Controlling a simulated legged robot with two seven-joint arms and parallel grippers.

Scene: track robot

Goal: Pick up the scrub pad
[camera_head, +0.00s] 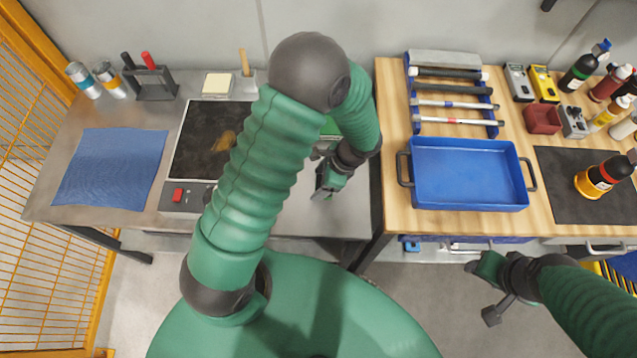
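A small cream pad (217,84), which may be the scrub pad, lies at the back of the grey metal table, behind the dark plate. A green patch (331,126) shows between the links of my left arm; I cannot tell what it is, as the arm hides most of it. My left gripper (325,183) hangs over the right part of the metal table, well apart from the cream pad; its finger gap is unclear. My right gripper (489,292) is open and empty, over the floor in front of the wooden table.
A dark stained plate (203,140) with a red switch, a blue cloth (112,168), a wooden-handled tool (245,64), a tool holder (150,82) and two cans are on the metal table (100,211). The wooden table (391,113) holds a blue tray (468,205), a rack and bottles.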

